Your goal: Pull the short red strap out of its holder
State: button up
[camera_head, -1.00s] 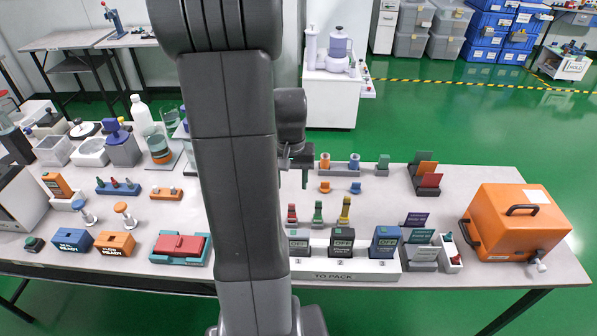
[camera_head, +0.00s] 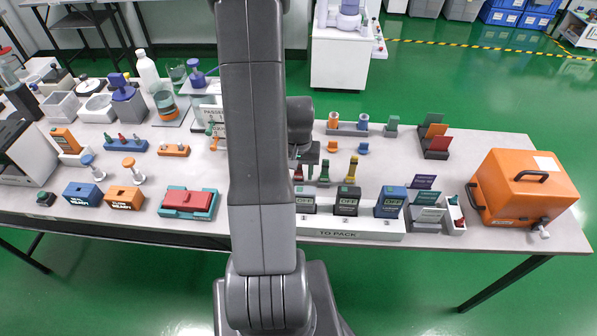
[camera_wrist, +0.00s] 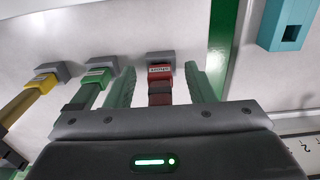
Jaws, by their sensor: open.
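The short red strap (camera_wrist: 160,88) shows in the wrist view, with a white label at its far end by a grey holder (camera_wrist: 168,57). In the head view the red strap (camera_head: 298,173) stands at the left of a row with a green strap (camera_head: 324,173) and a yellow strap (camera_head: 352,168). My gripper (camera_wrist: 160,72) is open, with its green fingers on either side of the red strap and visible gaps between. In the head view my gripper (camera_head: 305,155) is at the red strap, its fingertips hard to make out.
The green strap (camera_wrist: 96,85) lies close beside my left finger, and the yellow strap (camera_wrist: 38,85) is further left. A teal block (camera_wrist: 290,25) is at upper right. In the head view a white "TO PACK" tray (camera_head: 345,231) with several testers stands in front of the straps.

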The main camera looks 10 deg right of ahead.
jog(key=shift+f, duration=0.3)
grip_shut()
jog(key=shift+r, duration=0.1)
jog(key=shift+r, duration=0.15)
jog(key=shift+r+p, duration=1.75)
jog(key=shift+r, duration=0.6)
